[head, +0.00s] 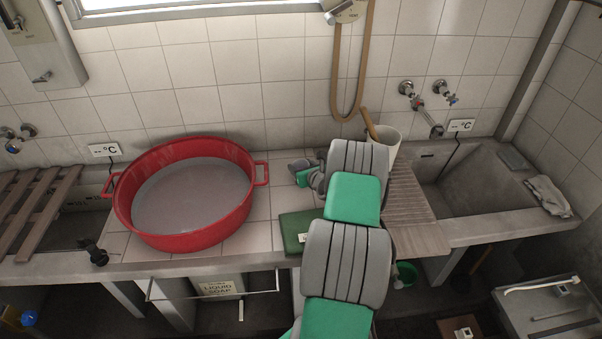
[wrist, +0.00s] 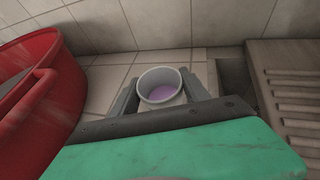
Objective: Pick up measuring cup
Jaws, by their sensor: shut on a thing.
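The measuring cup (wrist: 160,87) is a small whitish cup with a purple content, seen from above in the wrist view. It is upright between the two fingers of my gripper (wrist: 160,93), which is shut on it. In the head view my gripper (head: 306,174) is over the tiled counter, just right of the red tub. I cannot make out the cup there; my gripper and arm cover that spot. Whether the cup touches the counter is not clear.
A large red tub (head: 187,240) of greyish water stands close on the left. It also fills the left of the wrist view (wrist: 62,105). A ribbed washboard (head: 408,205) is on the right. A white container (head: 388,147) with a wooden handle stands behind my arm. The tiled wall (wrist: 165,22) is behind.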

